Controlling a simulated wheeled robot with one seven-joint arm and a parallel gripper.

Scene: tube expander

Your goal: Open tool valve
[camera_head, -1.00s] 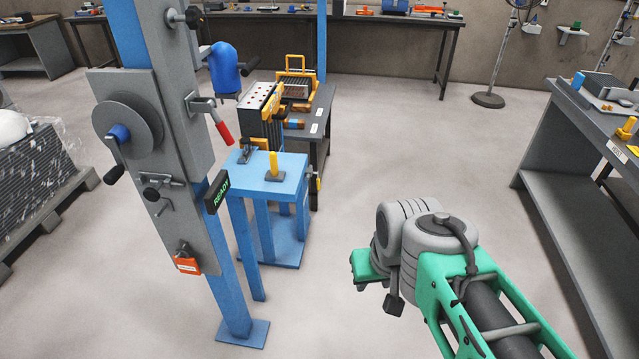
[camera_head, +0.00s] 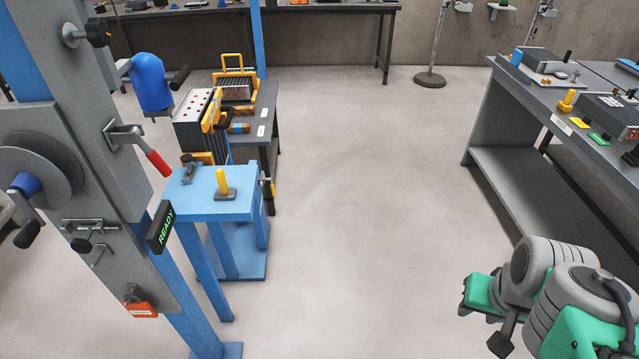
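A lever with a red grip (camera_head: 157,163) juts from the grey panel (camera_head: 100,150) of the blue post at the left. It slants down to the right. It looks like a valve handle, but no label confirms that it is the tool valve. A short upright yellow handle (camera_head: 222,183) stands on a dark base on the blue stand (camera_head: 215,205), right of the post. My arm's end is at the lower right, far from the lever and touching nothing visible. I cannot make out its fingers or whether they are open.
A black sign reading READY (camera_head: 160,228) and an orange tag (camera_head: 140,309) hang on the post. A crank wheel (camera_head: 42,170) is at the left edge. A grey workbench (camera_head: 500,120) stands at the right. The floor (camera_head: 350,200) between is clear.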

